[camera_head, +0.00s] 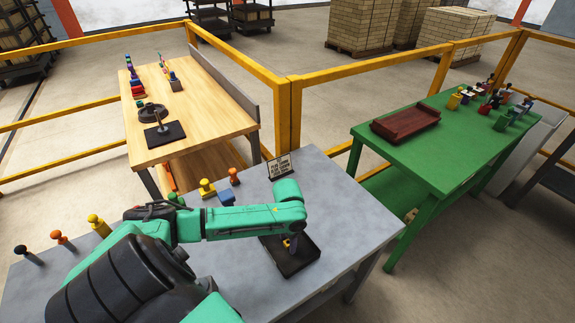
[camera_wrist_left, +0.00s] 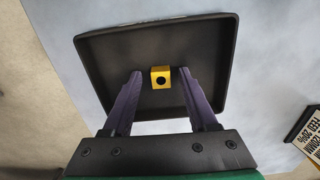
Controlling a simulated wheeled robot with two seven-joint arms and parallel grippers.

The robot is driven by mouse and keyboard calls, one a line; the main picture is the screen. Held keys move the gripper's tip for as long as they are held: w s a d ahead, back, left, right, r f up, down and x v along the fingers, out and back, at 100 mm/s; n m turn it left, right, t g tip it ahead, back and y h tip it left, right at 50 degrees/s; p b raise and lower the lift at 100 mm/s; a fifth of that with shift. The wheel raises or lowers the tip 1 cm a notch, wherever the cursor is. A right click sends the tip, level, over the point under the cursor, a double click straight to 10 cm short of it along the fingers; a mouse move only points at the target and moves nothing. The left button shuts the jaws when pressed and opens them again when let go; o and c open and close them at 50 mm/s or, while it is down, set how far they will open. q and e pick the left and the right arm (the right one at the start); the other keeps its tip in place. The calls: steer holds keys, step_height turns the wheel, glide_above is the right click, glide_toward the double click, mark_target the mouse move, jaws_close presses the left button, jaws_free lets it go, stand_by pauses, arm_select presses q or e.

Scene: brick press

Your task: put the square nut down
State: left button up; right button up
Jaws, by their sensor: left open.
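The square nut (camera_wrist_left: 160,77) is a small yellow block with a dark round hole. In the left wrist view it lies on the black tray (camera_wrist_left: 205,35), near the middle. My left gripper (camera_wrist_left: 159,73) is open, with a purple finger on each side of the nut and a gap between each finger and it. In the head view my left gripper (camera_head: 291,241) is low over the black tray (camera_head: 299,265) on the grey table, and the nut is mostly hidden there. My right gripper is not in view.
The grey table (camera_head: 345,205) carries a sign card (camera_head: 279,167) behind the tray. Several coloured knobbed pieces stand along its back, including a yellow one (camera_head: 207,187) and an orange one (camera_head: 234,176). A wooden table (camera_head: 205,90) and a green table (camera_head: 400,165) stand beyond.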

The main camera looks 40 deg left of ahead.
arm_select(q)
step_height(320, 180, up, 12)
stand_by(0.6)
